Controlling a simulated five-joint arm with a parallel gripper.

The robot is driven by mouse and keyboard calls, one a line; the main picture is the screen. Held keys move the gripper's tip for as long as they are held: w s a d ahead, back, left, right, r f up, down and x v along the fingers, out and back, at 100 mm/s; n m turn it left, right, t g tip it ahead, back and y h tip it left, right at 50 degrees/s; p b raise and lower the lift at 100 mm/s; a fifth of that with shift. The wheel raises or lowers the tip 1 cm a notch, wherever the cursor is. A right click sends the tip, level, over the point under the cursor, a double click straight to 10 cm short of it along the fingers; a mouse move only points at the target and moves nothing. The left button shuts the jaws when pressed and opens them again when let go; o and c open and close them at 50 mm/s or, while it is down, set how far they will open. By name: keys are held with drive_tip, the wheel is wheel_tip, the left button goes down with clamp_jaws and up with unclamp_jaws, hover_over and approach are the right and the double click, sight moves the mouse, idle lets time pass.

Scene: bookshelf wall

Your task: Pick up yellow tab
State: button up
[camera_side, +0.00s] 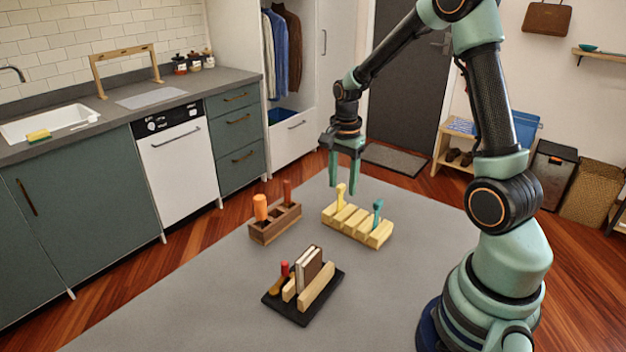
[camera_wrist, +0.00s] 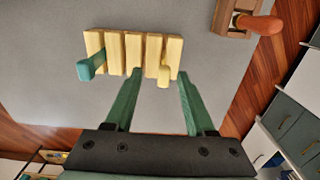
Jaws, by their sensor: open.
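The yellow tab (camera_side: 340,196) stands upright in a slot of a pale yellow slotted block (camera_side: 375,236). In the wrist view, the yellow tab (camera_wrist: 164,76) shows near the right end of the block (camera_wrist: 114,52). My gripper (camera_side: 344,189) points down with its fingers apart, its tips around the height of the tab's top. In the wrist view, my gripper (camera_wrist: 160,73) has the tab between its two fingers in the picture, nearer the right one. I see no clear contact. A teal tab (camera_side: 378,208) stands in the same block and also shows in the wrist view (camera_wrist: 86,68).
A brown wooden block (camera_side: 265,236) holding an orange-handled piece (camera_side: 261,206) stands left of the slotted block. A black tray (camera_side: 290,313) with books and a red-topped piece is in front. Grey table surface (camera_side: 215,285) lies open around them.

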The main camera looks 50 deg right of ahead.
sight(340, 197)
drive_tip(key=f, duration=0.5)
drive_tip(key=shift+w+d+f, duration=0.1)
drive_tip(key=shift+w, duration=0.1)
clamp_jaws()
